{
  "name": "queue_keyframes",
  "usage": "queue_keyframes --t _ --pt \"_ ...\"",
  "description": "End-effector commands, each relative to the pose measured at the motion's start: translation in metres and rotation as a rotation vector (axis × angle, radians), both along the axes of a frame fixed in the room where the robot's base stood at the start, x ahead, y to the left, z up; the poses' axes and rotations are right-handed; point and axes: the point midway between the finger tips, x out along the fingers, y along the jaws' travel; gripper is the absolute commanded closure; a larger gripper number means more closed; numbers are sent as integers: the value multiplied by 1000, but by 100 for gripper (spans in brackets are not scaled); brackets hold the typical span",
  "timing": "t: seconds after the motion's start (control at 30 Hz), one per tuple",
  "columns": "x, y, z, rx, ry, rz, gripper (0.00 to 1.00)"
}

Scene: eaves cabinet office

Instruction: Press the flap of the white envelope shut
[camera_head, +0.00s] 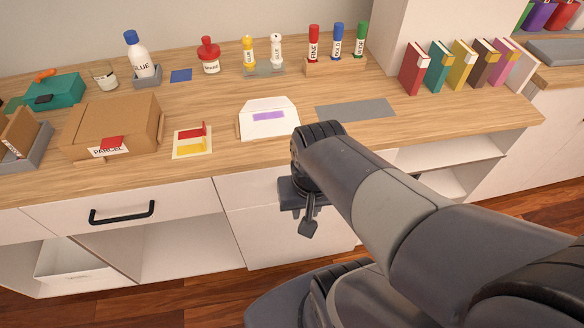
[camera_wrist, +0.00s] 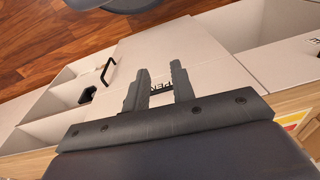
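The white envelope (camera_head: 268,125) lies on the wooden counter, near its front edge, in the head view. Its flap (camera_head: 268,104) stands raised at the back, and a purple strip (camera_head: 268,116) shows across the middle. My gripper (camera_head: 307,229) hangs in front of the counter, below its top, to the right of and nearer than the envelope, apart from it. In the wrist view my gripper (camera_wrist: 162,82) has its two fingers apart with nothing between them. The cabinet front is behind them. The envelope is not seen in the wrist view.
A cardboard parcel box (camera_head: 112,122) and a card with red and yellow flaps (camera_head: 192,141) are left of the envelope. A grey mat (camera_head: 356,109) lies bare to its right. Bottles and markers stand behind; books (camera_head: 414,70) stand at right. A drawer handle (camera_head: 122,212) protrudes below.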

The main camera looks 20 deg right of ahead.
Motion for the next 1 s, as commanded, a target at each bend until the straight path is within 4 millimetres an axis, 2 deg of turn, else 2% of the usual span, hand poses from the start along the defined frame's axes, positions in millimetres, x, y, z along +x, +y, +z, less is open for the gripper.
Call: queue_keyframes --t 0.07,0.17,0.27,0.4,0.6,0.7,0.83,1.0 --pt "6 0 6 10 -3 -27 76" --pt "26 0 23 49 -7 -124 76" --pt "61 -2 46 117 -12 -292 76" --pt "120 -10 75 234 -17 -580 76" --pt "204 -33 103 404 -7 -983 76" --pt "239 -48 110 482 4 -1160 76" --pt "270 -64 113 557 17 -1326 76" --pt "288 -73 111 604 28 -1425 76"
